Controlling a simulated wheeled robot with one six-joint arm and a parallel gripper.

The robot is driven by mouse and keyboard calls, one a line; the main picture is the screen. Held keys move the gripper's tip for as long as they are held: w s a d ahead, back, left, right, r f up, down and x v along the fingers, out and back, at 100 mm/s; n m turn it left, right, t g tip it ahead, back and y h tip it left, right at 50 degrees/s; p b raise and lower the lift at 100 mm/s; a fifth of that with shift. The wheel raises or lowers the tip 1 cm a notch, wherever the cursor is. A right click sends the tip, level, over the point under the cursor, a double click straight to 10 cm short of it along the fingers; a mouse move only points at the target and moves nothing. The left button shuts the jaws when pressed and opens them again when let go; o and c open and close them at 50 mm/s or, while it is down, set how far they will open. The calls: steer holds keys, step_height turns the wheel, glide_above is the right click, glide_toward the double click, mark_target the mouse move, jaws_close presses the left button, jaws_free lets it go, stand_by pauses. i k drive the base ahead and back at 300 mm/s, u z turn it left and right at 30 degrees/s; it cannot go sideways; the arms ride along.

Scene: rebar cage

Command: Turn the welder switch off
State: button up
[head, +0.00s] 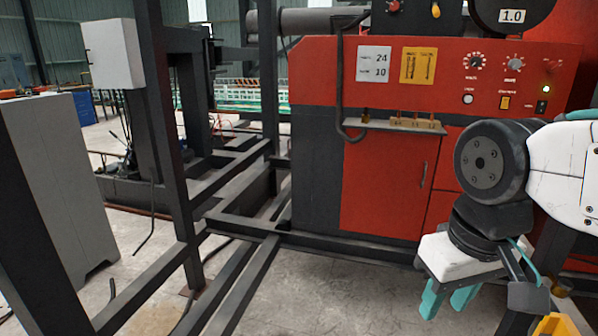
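The red welder (385,190) stands in the middle and right of the head view. Its upper right panel carries a small black switch (541,106) with a glowing yellowish lamp (547,89) just above it. The switch is too small to tell which way it is set. An orange switch (505,102) sits to its left. My gripper (449,302) hangs at the lower right, well below the panel and apart from it. Its two teal fingers point down and are spread, with nothing seen between them.
Two dials (474,62) and a white button (467,99) are near the switches. A small shelf (390,125) with brass pieces and a curved dark bar (340,90) stick out from the front. Dark steel frame beams (160,130) and a grey cabinet (60,190) stand at left.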

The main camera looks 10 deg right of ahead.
mark_target(552, 66)
steer(key=z, duration=0.5)
steer(key=i, duration=2.1)
steer(key=z, duration=0.6)
